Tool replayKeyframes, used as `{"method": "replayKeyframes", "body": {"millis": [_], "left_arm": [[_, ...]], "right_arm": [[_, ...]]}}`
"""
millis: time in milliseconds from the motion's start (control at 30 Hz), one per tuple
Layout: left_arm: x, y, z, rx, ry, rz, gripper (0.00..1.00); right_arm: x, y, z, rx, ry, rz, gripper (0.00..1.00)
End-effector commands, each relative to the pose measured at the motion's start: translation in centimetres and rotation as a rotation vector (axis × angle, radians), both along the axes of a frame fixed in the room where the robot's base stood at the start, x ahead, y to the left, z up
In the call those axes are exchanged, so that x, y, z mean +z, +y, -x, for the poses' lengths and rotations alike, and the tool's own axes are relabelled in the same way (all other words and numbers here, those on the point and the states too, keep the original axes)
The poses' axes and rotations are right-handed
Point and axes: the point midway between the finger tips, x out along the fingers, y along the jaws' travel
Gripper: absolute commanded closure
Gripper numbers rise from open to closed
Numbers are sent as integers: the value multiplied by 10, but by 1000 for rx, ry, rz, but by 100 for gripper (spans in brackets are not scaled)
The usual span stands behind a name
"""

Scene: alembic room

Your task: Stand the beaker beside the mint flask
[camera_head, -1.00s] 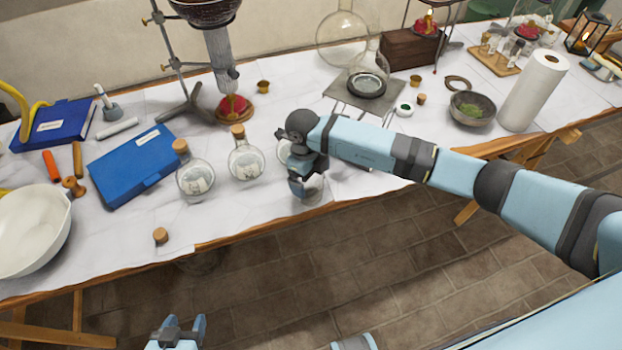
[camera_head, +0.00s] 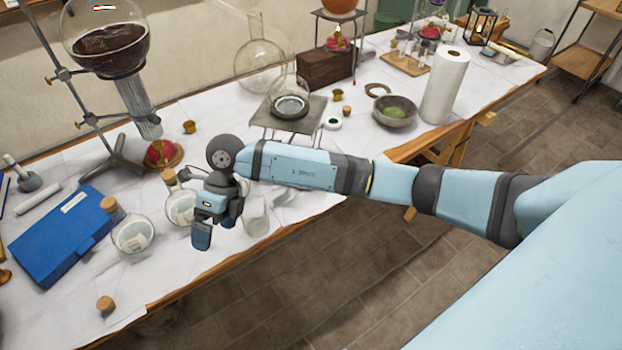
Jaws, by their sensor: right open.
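My right gripper (camera_head: 215,232) hangs over the front part of the table, pointing down, with its jaws open. A clear glass beaker (camera_head: 257,217) stands on the table just right of it, partly hidden by my wrist and arm. Two round, labelled glass flasks with cork stoppers stand to the left: the left flask (camera_head: 132,235) is clear of the gripper, and the right flask (camera_head: 180,206) is close beside it and partly covered. I cannot read their labels, so I cannot tell which is the mint flask. My left gripper is not in view.
A blue case (camera_head: 62,235) lies left of the flasks. A loose cork (camera_head: 105,304) lies near the front edge. A stand with a dark-filled globe (camera_head: 108,45) rises behind. A wire-gauze tripod (camera_head: 300,112) with glassware stands behind my right arm.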

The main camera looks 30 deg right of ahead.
Motion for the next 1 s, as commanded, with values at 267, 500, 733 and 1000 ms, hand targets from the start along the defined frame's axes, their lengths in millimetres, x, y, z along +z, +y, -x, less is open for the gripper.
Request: {"method": "replayKeyframes", "body": {"millis": [267,500,733,1000], "left_arm": [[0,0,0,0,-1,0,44],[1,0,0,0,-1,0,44],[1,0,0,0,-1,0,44],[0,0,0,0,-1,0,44]], "right_arm": [[52,84,70,-463,425,-959,2],[40,15,51,-1273,808,-1419,2],[-72,-85,96,-2164,1181,-1362,2],[-145,-127,178,2556,-1378,1010,2]]}}
